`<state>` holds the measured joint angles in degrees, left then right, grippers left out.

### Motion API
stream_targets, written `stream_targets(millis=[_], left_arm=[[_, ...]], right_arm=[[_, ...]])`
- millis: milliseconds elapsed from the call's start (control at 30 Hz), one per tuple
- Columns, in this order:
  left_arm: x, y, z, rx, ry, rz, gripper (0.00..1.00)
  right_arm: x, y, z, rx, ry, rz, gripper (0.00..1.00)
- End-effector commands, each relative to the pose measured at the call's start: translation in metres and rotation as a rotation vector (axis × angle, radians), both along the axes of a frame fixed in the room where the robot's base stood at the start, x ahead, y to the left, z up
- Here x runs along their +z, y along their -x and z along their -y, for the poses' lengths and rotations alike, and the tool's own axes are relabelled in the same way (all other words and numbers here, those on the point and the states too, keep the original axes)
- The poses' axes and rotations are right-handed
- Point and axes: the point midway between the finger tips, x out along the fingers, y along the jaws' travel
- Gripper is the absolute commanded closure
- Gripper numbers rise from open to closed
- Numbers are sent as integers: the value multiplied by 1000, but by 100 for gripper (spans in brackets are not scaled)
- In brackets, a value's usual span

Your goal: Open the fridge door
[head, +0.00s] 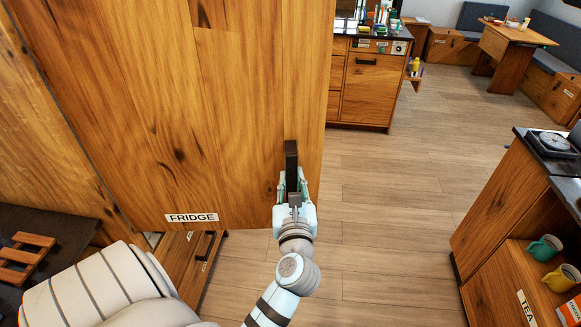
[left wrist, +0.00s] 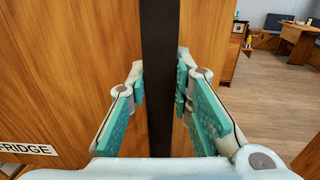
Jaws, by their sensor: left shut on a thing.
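The fridge door (head: 180,110) is a large wooden panel on the left of the head view, with a white FRIDGE label (head: 191,217) low on it. A black vertical handle (head: 291,155) sits near the door's right edge. My left gripper (head: 293,188) is shut on the handle's lower part. In the left wrist view the black handle (left wrist: 159,70) stands upright between the two teal finger pads of my left gripper (left wrist: 160,105). Whether the door is ajar is hard to tell, and the inside of the fridge is hidden. My right gripper is not in view.
A wooden counter (head: 370,85) with bottles on top stands behind the door. A counter (head: 515,200) with a stove top and mugs is at the right. A table (head: 515,35) and benches are far back. Clear plank floor (head: 400,200) lies between.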

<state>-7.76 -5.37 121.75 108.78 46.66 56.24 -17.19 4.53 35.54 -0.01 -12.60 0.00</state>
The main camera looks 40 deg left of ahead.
Motion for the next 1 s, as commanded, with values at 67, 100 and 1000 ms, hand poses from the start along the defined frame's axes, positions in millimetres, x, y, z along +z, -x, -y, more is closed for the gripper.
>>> stream_targets(millis=[67,100,1000], left_arm=[[0,0,-1,1,-1,1,100],[0,1,-1,2,-1,1,100],[90,2,-1,4,3,7,58]], right_arm=[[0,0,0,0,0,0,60],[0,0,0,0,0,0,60],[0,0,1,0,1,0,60]])
